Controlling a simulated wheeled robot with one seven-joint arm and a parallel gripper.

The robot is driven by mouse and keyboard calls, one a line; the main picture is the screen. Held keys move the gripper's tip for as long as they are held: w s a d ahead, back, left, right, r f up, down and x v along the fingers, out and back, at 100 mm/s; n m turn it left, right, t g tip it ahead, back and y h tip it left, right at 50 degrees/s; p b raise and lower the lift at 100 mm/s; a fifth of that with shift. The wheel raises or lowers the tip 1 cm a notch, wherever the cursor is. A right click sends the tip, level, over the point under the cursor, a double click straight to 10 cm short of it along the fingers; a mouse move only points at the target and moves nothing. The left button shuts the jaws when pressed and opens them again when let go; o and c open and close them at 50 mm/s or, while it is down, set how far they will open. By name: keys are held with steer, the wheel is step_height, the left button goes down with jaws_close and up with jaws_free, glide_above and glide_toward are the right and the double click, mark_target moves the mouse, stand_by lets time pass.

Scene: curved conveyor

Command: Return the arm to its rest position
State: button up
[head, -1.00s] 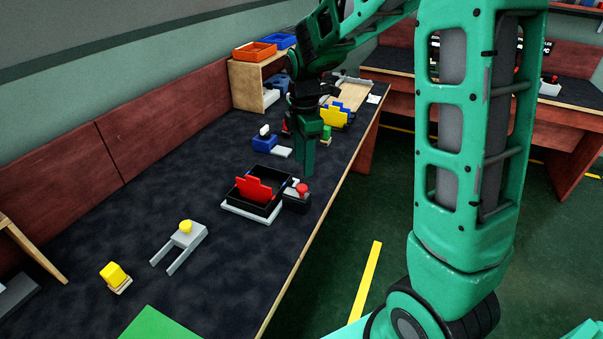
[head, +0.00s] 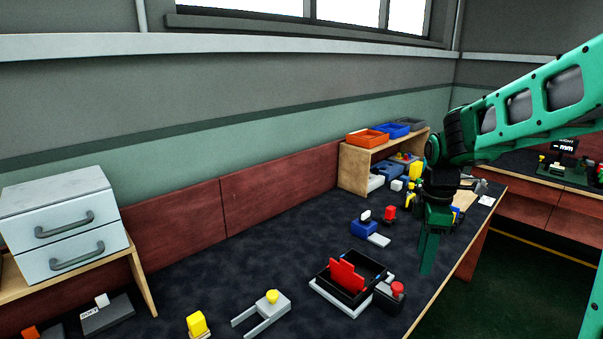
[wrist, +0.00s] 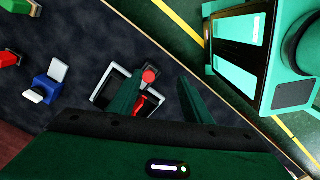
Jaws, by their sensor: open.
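My gripper (head: 432,252) points down over the right edge of the dark workbench (head: 260,265), behind the black tray in the head view. In the wrist view its two fingers (wrist: 158,98) are apart with nothing held between them. My green arm reaches in from the right in the head view. The black tray (head: 372,272) holds an upright red piece (head: 346,276) and stands on a white base. Beside it is a black block with a red button (head: 397,289). The tray (wrist: 98,99) and red button (wrist: 149,75) also show in the wrist view, partly hidden by a finger.
A blue device (head: 364,227), a grey fork-shaped fixture (head: 262,313) and a yellow block (head: 197,323) are on the bench. A wooden shelf (head: 352,168) carries an orange bin (head: 367,139). White drawers (head: 65,225) stand at left. The floor right of the bench is open.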

steer(key=s+d+m, duration=0.4)
steer(key=s+m, duration=0.6)
steer(key=s, duration=0.3)
steer(key=s+d+m, duration=0.4)
steer(key=s+m, duration=0.6)
steer(key=s, duration=0.4)
steer(key=shift+d+r+m, duration=0.2)
steer(key=shift+r+m, duration=0.1)
steer(key=shift+r, duration=0.1)
steer(key=shift+w+f, duration=0.25)
steer(key=shift+w, duration=0.35)
